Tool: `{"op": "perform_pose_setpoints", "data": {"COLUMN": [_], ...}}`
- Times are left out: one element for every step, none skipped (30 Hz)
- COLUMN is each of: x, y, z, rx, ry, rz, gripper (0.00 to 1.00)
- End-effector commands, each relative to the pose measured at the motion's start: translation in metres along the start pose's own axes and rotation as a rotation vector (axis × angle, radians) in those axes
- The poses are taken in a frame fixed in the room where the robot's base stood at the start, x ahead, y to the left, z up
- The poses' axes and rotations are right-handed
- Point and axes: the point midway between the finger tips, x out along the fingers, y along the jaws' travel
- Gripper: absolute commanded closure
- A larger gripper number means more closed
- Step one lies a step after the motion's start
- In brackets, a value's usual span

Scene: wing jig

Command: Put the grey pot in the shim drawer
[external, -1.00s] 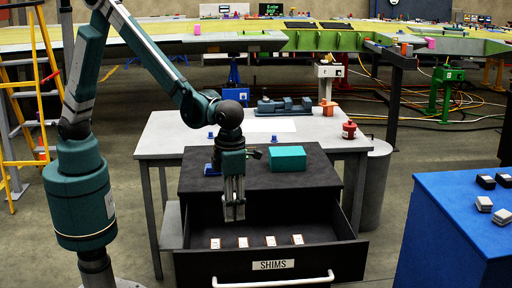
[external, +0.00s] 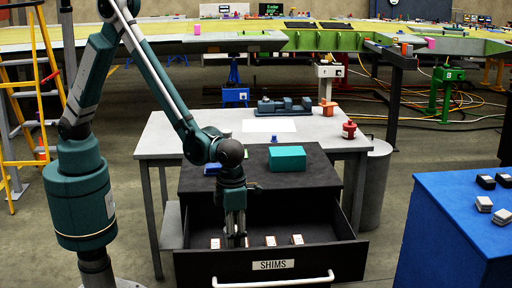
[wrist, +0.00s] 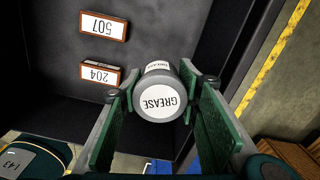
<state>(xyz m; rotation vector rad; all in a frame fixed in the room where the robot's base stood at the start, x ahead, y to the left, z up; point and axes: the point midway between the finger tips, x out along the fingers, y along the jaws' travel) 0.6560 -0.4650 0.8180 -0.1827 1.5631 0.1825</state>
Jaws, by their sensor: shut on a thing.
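The grey pot (wrist: 160,95), with a white lid label reading GREASE, is between the two fingers of my gripper (wrist: 163,103) in the wrist view. The fingers are shut on its sides. In the external view my gripper (external: 236,236) points down inside the open shim drawer (external: 335,262), over its left half. I cannot clearly make out the pot there, nor tell whether it touches the drawer floor. The black drawer has a SHIMS label on its front and a white handle.
Several small labelled blocks lie in a row in the drawer, including one marked 507 (wrist: 104,25) and one marked 204 (wrist: 100,75). A teal box (external: 287,158) sits on the cabinet top.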

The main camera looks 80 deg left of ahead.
Motion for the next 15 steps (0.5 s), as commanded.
{"op": "perform_pose_setpoints", "data": {"x": [0.000,0.000,0.001,0.002,0.004,0.007,0.009,0.012,0.017,0.021,0.026,0.032,0.036,0.040,0.046], "y": [0.000,0.000,0.000,0.000,0.000,0.000,0.000,-0.001,-0.001,-0.001,-0.001,0.000,0.000,-0.001,-0.001], "z": [0.000,0.000,0.000,0.000,0.000,0.000,0.000,0.000,0.001,0.001,0.000,0.000,0.000,0.001,0.001], "rx": [0.000,0.000,0.000,0.000,0.000,0.000,0.000,0.000,0.000,0.000,0.000,0.000,0.000,0.000,0.000], "ry": [0.000,0.000,0.000,0.000,0.000,0.000,0.000,0.000,0.000,0.000,0.000,0.000,0.000,0.000,0.000], "rz": [0.000,0.000,0.000,0.000,0.000,0.000,0.000,0.000,0.000,0.000,0.000,0.000,0.000,0.000,0.000], "gripper": [0.80,0.80,0.80,0.80,0.80,0.80,0.80,0.80,0.80,0.80,0.80,0.80,0.80,0.80,0.80]}}
